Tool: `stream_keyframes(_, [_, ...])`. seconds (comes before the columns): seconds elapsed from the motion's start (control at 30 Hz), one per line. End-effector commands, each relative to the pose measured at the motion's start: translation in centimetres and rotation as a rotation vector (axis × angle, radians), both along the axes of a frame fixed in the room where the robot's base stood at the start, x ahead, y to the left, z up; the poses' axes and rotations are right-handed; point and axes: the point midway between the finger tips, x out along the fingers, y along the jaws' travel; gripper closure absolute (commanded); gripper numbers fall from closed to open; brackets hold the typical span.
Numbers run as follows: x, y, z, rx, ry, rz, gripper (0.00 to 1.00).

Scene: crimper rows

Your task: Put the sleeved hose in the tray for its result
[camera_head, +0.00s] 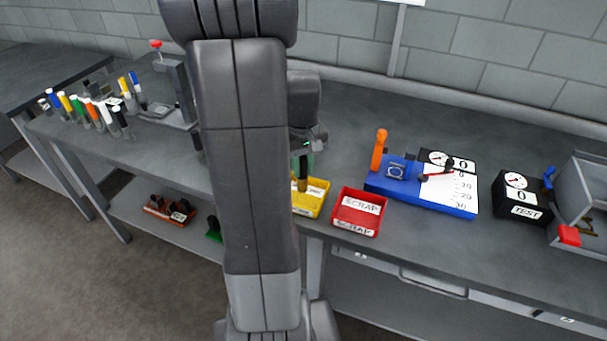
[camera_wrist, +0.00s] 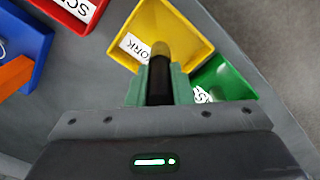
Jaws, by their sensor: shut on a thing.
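My gripper (camera_head: 302,165) is shut on the sleeved hose (camera_wrist: 160,80). The hose is a dark piece with a tan end, held between green fingers in the wrist view; it also shows below the fingers in the head view (camera_head: 302,184). The hose hangs over the yellow tray (camera_head: 318,205), whose label ends in "ORK" in the wrist view (camera_wrist: 193,20). I cannot tell whether it touches the tray. The red SCRAP tray (camera_head: 343,226) is just right of it. A green tray (camera_wrist: 240,88) adjoins the yellow one; my arm hides most of it in the head view.
A blue fixture (camera_head: 450,207) with an orange lever and dials stands right of the trays. Beyond it are a black TEST box (camera_head: 520,205) and a grey machine (camera_head: 588,180). A press (camera_head: 178,90) and several coloured tubes stand at left.

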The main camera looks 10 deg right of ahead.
Motion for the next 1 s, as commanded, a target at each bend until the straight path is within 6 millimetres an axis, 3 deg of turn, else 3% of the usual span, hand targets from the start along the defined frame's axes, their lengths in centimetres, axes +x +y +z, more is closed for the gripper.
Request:
stream_keyframes(0.2, [0.0,0.0,-2.5,0.001,0.002,0.000,1.00])
stream_keyframes(0.57, [0.0,0.0,-3.0,0.000,0.000,0.000,1.00])
stream_keyframes(0.6, [0.0,0.0,-2.9,0.000,0.000,0.000,0.75])
stream_keyframes(0.7, [0.0,0.0,-2.8,0.000,0.000,0.000,0.59])
stream_keyframes(1.0, [0.0,0.0,-2.6,0.000,0.000,0.000,0.59])
